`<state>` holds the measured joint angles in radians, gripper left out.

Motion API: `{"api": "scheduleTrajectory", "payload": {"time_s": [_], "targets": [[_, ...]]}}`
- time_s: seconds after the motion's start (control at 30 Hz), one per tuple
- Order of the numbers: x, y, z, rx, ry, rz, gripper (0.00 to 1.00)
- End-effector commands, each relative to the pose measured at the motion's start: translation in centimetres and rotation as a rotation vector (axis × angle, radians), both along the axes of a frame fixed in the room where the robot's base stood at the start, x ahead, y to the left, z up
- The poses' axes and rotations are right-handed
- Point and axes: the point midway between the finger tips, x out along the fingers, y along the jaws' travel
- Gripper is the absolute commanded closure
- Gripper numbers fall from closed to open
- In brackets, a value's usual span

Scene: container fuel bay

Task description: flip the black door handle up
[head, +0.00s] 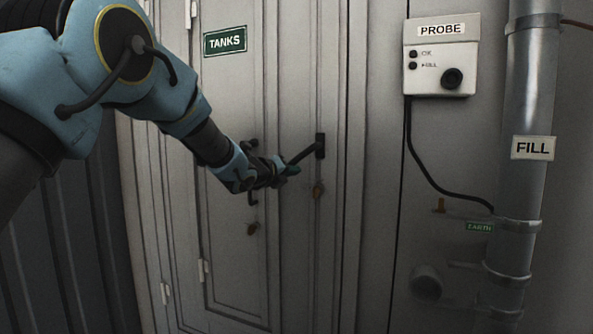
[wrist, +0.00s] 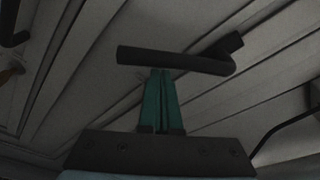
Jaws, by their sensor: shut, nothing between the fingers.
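The black door handle (head: 305,153) sits on the right part of the grey door (head: 232,118); its lever slopes down to the left from a dark plate. In the wrist view the handle (wrist: 175,60) is a black bar lying across the picture, bent at its right end. My gripper (head: 292,170) is at the lever's free end in the head view. In the wrist view my gripper (wrist: 160,72) has its two green fingers pressed together, tips right at the bar's lower edge. The bar is not between the fingers. I cannot tell whether the tips touch it.
Another dark handle is partly hidden behind my wrist. To the right are the PROBE box (head: 441,70) with its hanging cable and the FILL pipe (head: 530,150). The space between handle and pipe is mostly clear.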

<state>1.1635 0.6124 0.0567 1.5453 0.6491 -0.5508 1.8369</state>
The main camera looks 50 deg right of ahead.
Motion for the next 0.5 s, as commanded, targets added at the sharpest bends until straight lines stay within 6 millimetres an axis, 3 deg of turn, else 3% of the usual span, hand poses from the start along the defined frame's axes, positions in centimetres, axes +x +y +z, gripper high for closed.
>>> {"api": "scheduleTrajectory", "payload": {"time_s": [0.5], "targets": [[0.14,0.06,-0.02,0.004,-0.021,-0.001,1.0]]}}
